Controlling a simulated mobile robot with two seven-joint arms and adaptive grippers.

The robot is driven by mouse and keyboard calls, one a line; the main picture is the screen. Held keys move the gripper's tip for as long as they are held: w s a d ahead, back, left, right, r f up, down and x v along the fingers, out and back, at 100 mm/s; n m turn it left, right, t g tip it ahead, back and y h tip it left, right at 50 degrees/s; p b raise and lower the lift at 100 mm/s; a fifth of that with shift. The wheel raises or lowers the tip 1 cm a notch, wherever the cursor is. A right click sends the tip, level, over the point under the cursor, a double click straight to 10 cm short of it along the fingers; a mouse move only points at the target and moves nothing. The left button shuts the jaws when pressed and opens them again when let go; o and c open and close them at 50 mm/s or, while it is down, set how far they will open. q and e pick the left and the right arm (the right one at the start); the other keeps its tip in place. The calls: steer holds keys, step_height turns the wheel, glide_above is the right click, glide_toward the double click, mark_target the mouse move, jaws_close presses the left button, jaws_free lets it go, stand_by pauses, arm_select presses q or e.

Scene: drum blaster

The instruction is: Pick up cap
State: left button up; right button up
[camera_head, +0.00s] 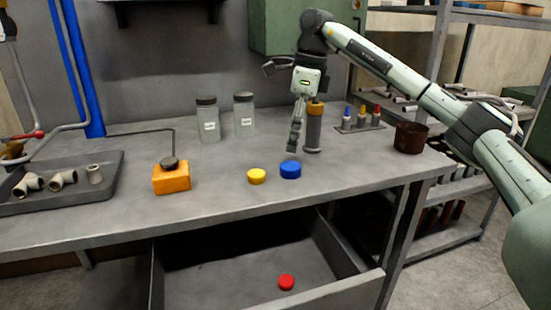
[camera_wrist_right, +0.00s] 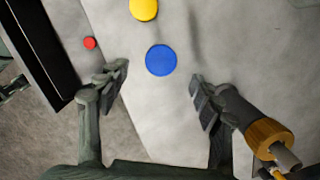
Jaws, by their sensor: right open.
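A blue cap (camera_head: 291,170) and a yellow cap (camera_head: 256,176) lie side by side on the grey workbench. A red cap (camera_head: 286,282) lies in the open drawer below. My right gripper (camera_head: 294,140) points down just above and behind the blue cap. In the right wrist view its two fingers (camera_wrist_right: 161,88) are spread and empty, with the blue cap (camera_wrist_right: 161,60) just beyond the gap between the fingertips. The yellow cap (camera_wrist_right: 143,9) is cut by the top edge there, and the red cap (camera_wrist_right: 90,43) shows at upper left. My left gripper is not in view.
A dark cylinder with an orange top (camera_head: 313,128) stands close beside the right gripper. Two clear jars (camera_head: 208,122) stand behind. An orange container (camera_head: 171,179) and a dark tray (camera_head: 60,190) of pipe fittings are at left. A brown pot (camera_head: 410,138) stands at right. The open drawer (camera_head: 330,292) juts out.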

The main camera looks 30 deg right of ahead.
mark_target(291, 165)
steer(key=shift+d+f, duration=0.2)
steer(key=f, duration=0.7)
steer(key=shift+w+a, duration=0.25)
steer(key=shift+a, duration=0.1)
steer(key=c, duration=1)
